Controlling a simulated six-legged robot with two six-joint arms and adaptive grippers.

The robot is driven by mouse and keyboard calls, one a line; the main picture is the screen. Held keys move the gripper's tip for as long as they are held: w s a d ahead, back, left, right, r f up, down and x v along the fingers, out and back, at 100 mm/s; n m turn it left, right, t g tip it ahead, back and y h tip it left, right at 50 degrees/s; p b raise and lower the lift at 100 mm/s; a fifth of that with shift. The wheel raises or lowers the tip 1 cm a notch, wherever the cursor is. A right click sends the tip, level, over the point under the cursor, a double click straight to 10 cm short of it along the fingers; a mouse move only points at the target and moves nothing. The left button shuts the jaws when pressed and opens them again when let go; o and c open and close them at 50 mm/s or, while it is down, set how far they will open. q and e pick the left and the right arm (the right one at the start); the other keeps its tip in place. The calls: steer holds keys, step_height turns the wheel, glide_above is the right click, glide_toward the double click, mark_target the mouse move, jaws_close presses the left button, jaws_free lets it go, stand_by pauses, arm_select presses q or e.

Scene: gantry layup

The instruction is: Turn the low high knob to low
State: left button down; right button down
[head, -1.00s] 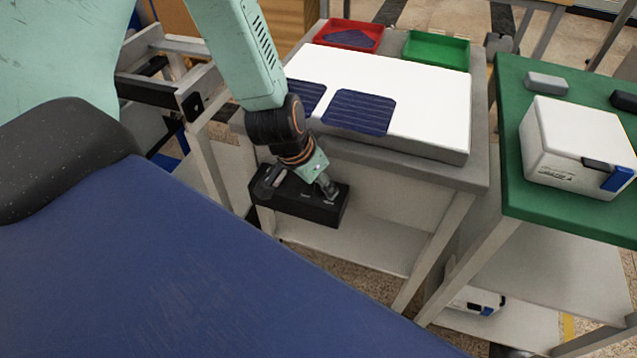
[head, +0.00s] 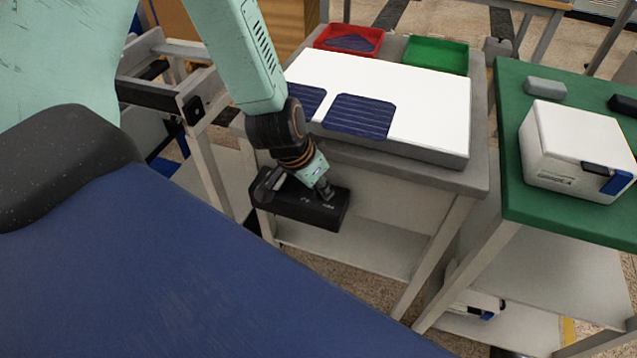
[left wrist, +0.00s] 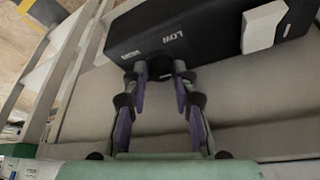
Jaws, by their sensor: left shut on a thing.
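A black control box (head: 290,211) is mounted on the front of the grey workbench, below its top. In the left wrist view the box (left wrist: 200,28) carries the labels HIGH and LOW, seen upside down, with LOW to the right of HIGH. A small dark round knob (left wrist: 160,67) sits by the labels at the box's near edge. My left gripper (head: 326,191) is at the right part of the box. Its fingers (left wrist: 160,79) are shut on the knob, one on each side. I cannot tell which label the knob points to. My right gripper is not in view.
A pale block-like control (left wrist: 264,27) stands on the box beside the labels. The bench top holds a white board (head: 425,105), dark blue sheets (head: 358,116), a red tray (head: 322,44) and a green tray (head: 408,58). A green table (head: 520,190) with a white case stands right.

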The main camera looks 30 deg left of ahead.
arm_select(q)
steer(key=shift+n, duration=0.5)
steer(key=shift+s+d+n+y+p, duration=0.1)
steer(key=shift+n+y+p, duration=0.3)
steer(key=shift+n, duration=0.2)
steer(key=shift+n+y+p, duration=0.5)
steer(key=shift+n+p, duration=0.05)
steer(key=shift+n, duration=0.65)
steer(key=shift+d+r+n+y+p, duration=0.1)
steer(key=shift+n+y+p, duration=0.4)
steer(key=shift+n+p, duration=0.6)
steer(key=shift+n+g+y+p, duration=0.3)
steer(key=shift+n+y+p, duration=0.1)
steer(key=shift+n+p, duration=1)
steer(key=c, duration=1.1)
jaws_free()
steer(key=shift+o, duration=0.2)
